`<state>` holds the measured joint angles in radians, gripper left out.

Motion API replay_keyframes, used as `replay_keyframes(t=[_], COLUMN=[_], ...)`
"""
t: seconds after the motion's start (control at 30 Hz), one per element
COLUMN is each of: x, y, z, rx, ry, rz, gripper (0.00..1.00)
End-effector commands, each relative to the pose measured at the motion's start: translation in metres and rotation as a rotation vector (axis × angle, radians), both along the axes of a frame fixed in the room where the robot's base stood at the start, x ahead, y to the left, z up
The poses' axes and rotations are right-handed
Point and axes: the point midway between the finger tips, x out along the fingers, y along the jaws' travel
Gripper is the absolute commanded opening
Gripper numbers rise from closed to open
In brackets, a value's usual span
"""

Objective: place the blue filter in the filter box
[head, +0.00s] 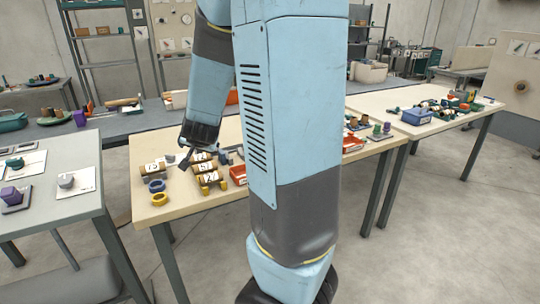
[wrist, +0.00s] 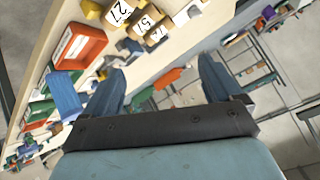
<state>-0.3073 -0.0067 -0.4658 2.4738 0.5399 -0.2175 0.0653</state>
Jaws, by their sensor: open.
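An open red-orange box (wrist: 80,45) lies beyond the block, also left of the fingers. A red-orange box (head: 238,175) shows in the head view, partly hidden by my arm. I cannot tell which container is the filter box.
A grey table (head: 60,220) stands at left across a gap. A blue bin (head: 417,116) sits on the right table.

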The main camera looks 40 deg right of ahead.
Motion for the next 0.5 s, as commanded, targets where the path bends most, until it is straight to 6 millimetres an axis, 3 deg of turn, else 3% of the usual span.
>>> replay_keyframes(t=[0.03, 0.23, 0.5], x=[0.005, 0.013, -0.004], y=[-0.012, -0.064, -0.131], z=[-0.014, -0.052, -0.084], rx=[-0.022, -0.149, -0.422], ry=[-0.001, -0.034, -0.073], rz=[-0.051, -0.267, -0.527], gripper=[0.92, 0.92, 0.92])
